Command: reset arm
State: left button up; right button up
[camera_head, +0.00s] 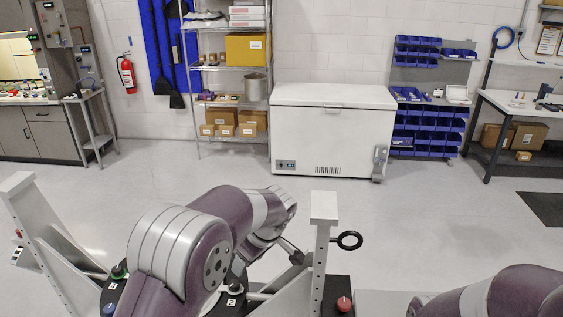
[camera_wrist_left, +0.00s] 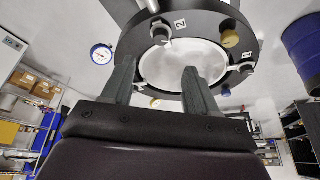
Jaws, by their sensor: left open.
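My left gripper (camera_wrist_left: 158,66) is open in the left wrist view, its two dark fingers apart with nothing seen between them. Beyond the fingers is the mirror fixture's round pale disc (camera_wrist_left: 180,66) in a dark ring (camera_wrist_left: 222,28) with several knobs and a "2" label. In the head view my left arm covers much of the fixture, and its gripper cannot be made out clearly. The fixture's white upright post (camera_head: 322,245) and dark numbered base (camera_head: 118,292) show around the arm. My right gripper is out of view; only part of my right arm shows at bottom right.
A second white post (camera_head: 35,235) stands at left. A white chest freezer (camera_head: 335,130) and shelves (camera_head: 225,85) stand far back. The floor between is clear.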

pick_arm(q)
jog(key=s+a+f+m+h+b, duration=0.2)
jog(key=s+f+m+b, duration=0.3)
jog(key=s+f+b, duration=0.5)
jog(key=s+a+f+m+g+h+b, duration=0.1)
jog(key=s+a+f+m+b, duration=0.4)
jog(key=s+f+b, duration=0.5)
notch_tip(320, 180, down, 4)
jog(key=s+m+h, duration=0.1)
jog(key=s, duration=0.1)
jog(key=shift+s, duration=0.4)
jog(key=shift+s+a+b, duration=0.1)
jog(key=shift+b, duration=0.2)
